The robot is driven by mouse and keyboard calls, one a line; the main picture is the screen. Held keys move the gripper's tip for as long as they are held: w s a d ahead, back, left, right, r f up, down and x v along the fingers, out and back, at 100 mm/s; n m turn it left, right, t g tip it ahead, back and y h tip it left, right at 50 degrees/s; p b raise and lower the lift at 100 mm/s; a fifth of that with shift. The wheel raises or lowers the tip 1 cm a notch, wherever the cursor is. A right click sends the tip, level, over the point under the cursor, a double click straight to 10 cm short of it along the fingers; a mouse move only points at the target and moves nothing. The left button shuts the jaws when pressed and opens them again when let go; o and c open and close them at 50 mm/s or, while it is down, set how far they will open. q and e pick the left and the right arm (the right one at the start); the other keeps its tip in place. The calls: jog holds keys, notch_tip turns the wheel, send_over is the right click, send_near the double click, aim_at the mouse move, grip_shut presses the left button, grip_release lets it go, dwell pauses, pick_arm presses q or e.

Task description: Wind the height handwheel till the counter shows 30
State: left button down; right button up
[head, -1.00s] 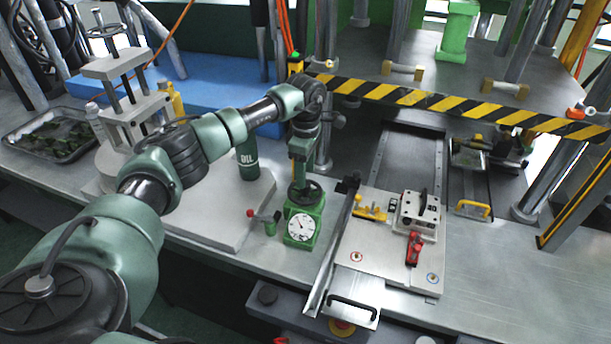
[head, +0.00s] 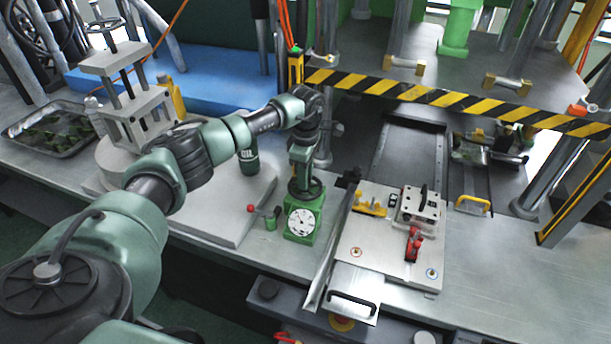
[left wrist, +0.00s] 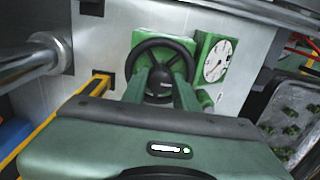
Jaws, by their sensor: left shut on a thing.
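The height handwheel (head: 313,191) is a black ring lying on top of a small green housing (head: 292,236). A round white dial (head: 301,221) sits on the housing's front; its reading is too small to make out. My left gripper (head: 303,184) points down at the wheel from above and is shut on it. In the left wrist view the two green fingers reach the hub of the handwheel (left wrist: 137,58), inside the rim, and the dial (left wrist: 217,60) sits beside it. My right gripper is not seen.
A lever with a red knob (head: 250,208) stands just left of the housing. A plate with a red toggle clamp (head: 413,243) lies to the right. A yellow-black striped bar (head: 420,97) crosses behind. A tray of dark pieces (head: 77,146) is at far left.

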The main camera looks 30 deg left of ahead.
pick_arm(q)
jog(key=shift+n, duration=0.6)
jog(key=shift+n+b, duration=0.7)
jog(key=shift+n, duration=0.4)
jog(key=n+b, duration=0.1)
jog(key=n, duration=0.9)
jog(key=shift+a, duration=0.1)
jog(key=n, duration=0.4)
jog(key=shift+n, duration=0.3)
jog(key=shift+w+r, duration=0.1)
jog(key=c, duration=1.1)
grip_release()
